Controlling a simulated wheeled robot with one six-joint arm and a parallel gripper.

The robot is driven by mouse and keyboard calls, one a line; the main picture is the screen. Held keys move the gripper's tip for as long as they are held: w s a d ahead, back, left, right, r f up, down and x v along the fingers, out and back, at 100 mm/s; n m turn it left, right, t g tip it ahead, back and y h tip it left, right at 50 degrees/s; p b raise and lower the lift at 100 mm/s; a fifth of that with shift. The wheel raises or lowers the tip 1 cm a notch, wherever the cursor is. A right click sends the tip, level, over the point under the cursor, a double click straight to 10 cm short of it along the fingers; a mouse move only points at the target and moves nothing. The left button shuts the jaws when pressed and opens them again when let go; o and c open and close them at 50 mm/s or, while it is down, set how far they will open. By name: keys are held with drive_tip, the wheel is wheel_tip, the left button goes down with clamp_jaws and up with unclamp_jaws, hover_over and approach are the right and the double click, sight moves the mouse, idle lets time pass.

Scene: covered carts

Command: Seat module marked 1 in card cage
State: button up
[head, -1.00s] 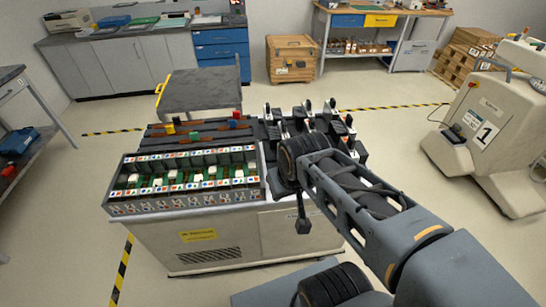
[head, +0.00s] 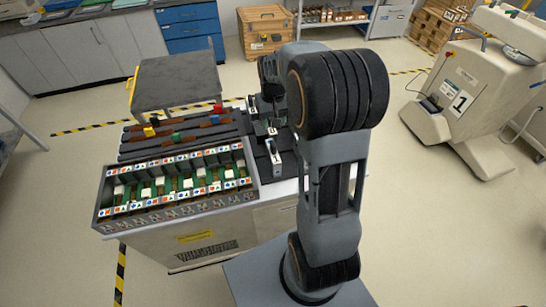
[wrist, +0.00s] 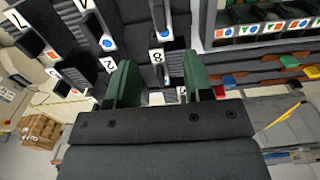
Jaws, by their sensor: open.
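The card cage (head: 180,207) is on the left of the cart top in the head view, with rows of coloured symbol tags. Its edge shows at upper right in the wrist view (wrist: 265,40). Several dark modules with white number labels stand on a rack in the wrist view, including a module marked 8 (wrist: 158,40) and a module marked 2 (wrist: 85,75). Others at upper left look like 7 or an inverted 1, so I cannot tell which is module 1. My gripper (wrist: 158,64) is open, its green fingers either side of the line of the 8 module; contact is unclear.
Dark rails with red, green and yellow blocks (head: 177,137) lie behind the cage. A grey trolley (head: 175,82) stands behind the cart. My arm hides much of the module rack in the head view.

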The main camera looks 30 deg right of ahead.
sight(273, 143)
wheel_tip(273, 143, down, 7)
drive_tip(key=shift+f+p, duration=0.15)
drive_tip(key=shift+p, duration=0.2)
drive_tip(key=shift+s+f+p, duration=0.1)
drive_tip(key=shift+f+p, duration=0.65)
drive_tip(key=shift+f, duration=1.95)
clamp_jaws()
